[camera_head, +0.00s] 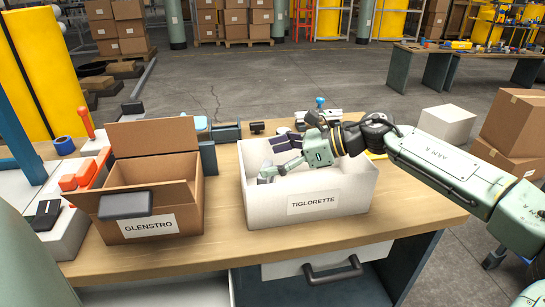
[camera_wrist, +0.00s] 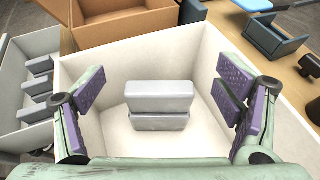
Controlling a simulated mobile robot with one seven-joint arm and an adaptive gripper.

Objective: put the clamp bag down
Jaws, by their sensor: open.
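Two light grey, rounded block-shaped bags, the upper one (camera_wrist: 162,90) and the lower one (camera_wrist: 160,122), lie together inside the white box labelled TIGLORETTE (camera_head: 345,188) in the wrist view. No label tells which is the clamp bag. The white box also shows in the wrist view (camera_wrist: 200,52). My gripper (camera_head: 275,158) reaches into the box from the right. In the wrist view my gripper (camera_wrist: 161,86) has its purple-padded fingers spread wide, one on each side of the bags, with nothing between the pads.
An open cardboard box labelled GLENSTRO (camera_head: 150,195) stands left of the white box, with a dark grey block (camera_head: 125,204) at its front. A bin with several grey blocks (camera_wrist: 40,85) shows in the wrist view. Bare wooden tabletop (camera_head: 225,235) lies in front.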

